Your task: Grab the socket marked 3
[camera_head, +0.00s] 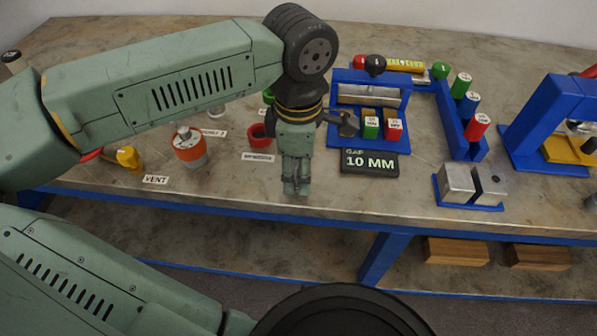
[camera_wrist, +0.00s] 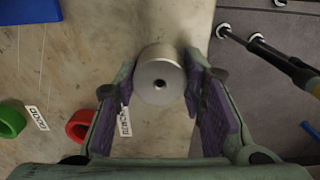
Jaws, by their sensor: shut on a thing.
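My gripper (camera_head: 296,187) points down over the front part of the bench, right of the red ring. In the wrist view my gripper (camera_wrist: 160,72) is shut on a silver metal cylinder (camera_wrist: 158,84) with a small hole in its end face. No number shows on the cylinder, so I cannot tell whether it is the socket marked 3. In the head view the cylinder cannot be made out. Green, blue and red pieces with white labelled ends (camera_head: 468,106) stand in a blue rack at the right; their marks are too small to read.
A blue fixture (camera_head: 345,79) with a "GAP 10 MM" plate (camera_head: 370,162) stands right of my gripper. A red ring (camera_head: 260,136) and an orange vessel (camera_head: 189,147) stand to the left. Metal blocks (camera_head: 456,183) sit on a blue base near the front edge.

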